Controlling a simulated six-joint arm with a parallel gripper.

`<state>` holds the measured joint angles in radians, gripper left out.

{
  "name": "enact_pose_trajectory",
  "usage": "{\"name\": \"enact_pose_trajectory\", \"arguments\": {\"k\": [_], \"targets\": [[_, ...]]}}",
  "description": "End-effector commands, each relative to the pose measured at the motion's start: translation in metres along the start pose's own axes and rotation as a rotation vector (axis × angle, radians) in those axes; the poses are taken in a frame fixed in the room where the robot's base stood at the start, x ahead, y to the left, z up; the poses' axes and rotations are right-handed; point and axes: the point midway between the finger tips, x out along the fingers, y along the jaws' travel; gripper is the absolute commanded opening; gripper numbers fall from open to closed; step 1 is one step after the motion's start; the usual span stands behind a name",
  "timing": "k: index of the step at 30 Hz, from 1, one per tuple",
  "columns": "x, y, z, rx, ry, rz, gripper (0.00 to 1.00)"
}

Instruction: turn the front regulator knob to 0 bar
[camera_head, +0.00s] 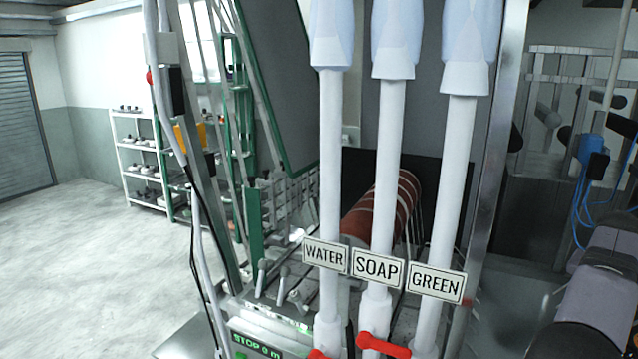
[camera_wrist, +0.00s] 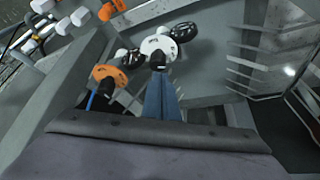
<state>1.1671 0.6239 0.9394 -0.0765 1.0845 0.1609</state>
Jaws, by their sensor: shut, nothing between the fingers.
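In the wrist view my gripper (camera_wrist: 158,74) shows as two blue fingers, closed together with nothing between them. A white round dial or knob (camera_wrist: 158,46) appears right at the fingertips; I cannot tell whether they touch it. An orange round disc (camera_wrist: 109,75) sits to the left of the fingers, and a black handwheel (camera_wrist: 184,32) lies just beyond the white one. I cannot tell which of these is the front regulator knob, and no bar reading is legible. The head view shows neither my gripper nor a recognisable regulator knob.
In the head view, white pipes labelled WATER (camera_head: 325,256), SOAP (camera_head: 377,268) and GREEN (camera_head: 436,283) stand in the middle, with a red valve handle (camera_head: 384,346) low down. A display (camera_head: 262,341) reads STOP 0 m. Open floor (camera_head: 80,260) lies left.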

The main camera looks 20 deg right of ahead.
Motion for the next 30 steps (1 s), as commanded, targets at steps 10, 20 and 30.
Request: {"name": "enact_pose_trajectory", "arguments": {"k": [10,20,30], "targets": [[0.033,0.000,0.018,0.000,0.001,0.000,0.00],[0.054,0.000,0.030,0.000,0.001,0.000,0.00],[0.057,0.000,0.031,0.000,0.001,0.000,0.00]]}}
